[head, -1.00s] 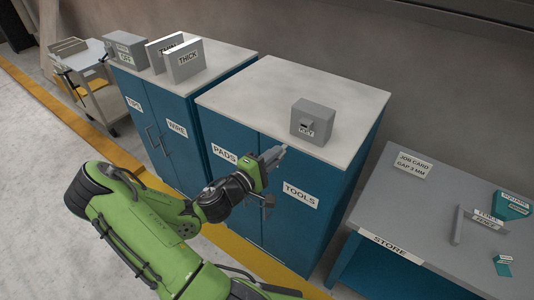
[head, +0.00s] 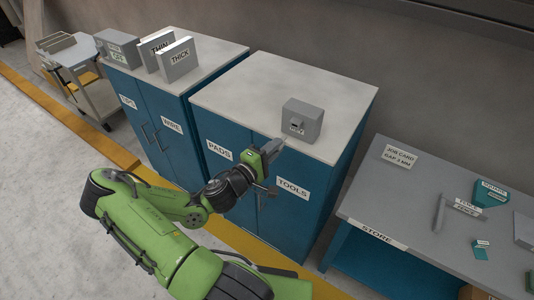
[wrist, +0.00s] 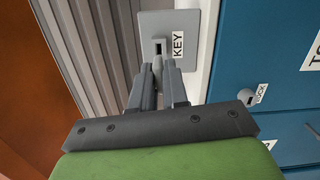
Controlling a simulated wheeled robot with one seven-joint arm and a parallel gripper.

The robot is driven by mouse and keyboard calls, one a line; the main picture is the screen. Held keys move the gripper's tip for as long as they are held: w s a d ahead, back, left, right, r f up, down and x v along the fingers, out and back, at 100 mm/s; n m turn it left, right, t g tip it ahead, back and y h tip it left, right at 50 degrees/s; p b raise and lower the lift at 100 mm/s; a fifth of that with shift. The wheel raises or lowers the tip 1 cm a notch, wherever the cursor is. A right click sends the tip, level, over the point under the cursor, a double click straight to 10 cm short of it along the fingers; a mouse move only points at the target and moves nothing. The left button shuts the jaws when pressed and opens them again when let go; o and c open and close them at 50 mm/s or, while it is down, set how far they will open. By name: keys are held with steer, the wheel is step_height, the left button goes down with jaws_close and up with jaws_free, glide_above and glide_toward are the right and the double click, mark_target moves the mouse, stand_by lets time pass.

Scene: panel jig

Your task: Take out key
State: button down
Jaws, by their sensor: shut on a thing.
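A small grey box (head: 302,121) labelled KEY stands on the pale top of the PADS and TOOLS cabinet (head: 289,91). In the wrist view the box (wrist: 181,21) shows a collar with a dark slot on its face, just beyond my fingers. My gripper (wrist: 160,66) is shut on the key, at the slot; it also shows in the head view (head: 280,146), at the front edge of the cabinet top. The key itself is mostly hidden between the fingers, and I cannot tell how much of it is in the slot.
A round lock (wrist: 246,97) with a tag sits on the blue cabinet front, right of my gripper in the wrist view. The STORE bench (head: 352,208) with tools and a job card stands at the right. THIN and THICK blocks (head: 178,61) stand on the left cabinet.

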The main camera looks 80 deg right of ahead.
steer(key=shift+m, duration=0.7)
steer(key=shift+x, duration=2.2)
steer(key=shift+w+d+b, duration=0.1)
steer(key=shift+w+b, duration=0.1)
steer(key=shift+b, duration=0.25)
steer(key=shift+p+x, duration=0.4)
steer(key=shift+x, duration=1.2)
steer(key=c, duration=1.1)
jaws_free()
steer(key=shift+w+d, duration=0.1)
steer(key=shift+w, duration=0.05)
steer(key=shift+o, duration=0.2)
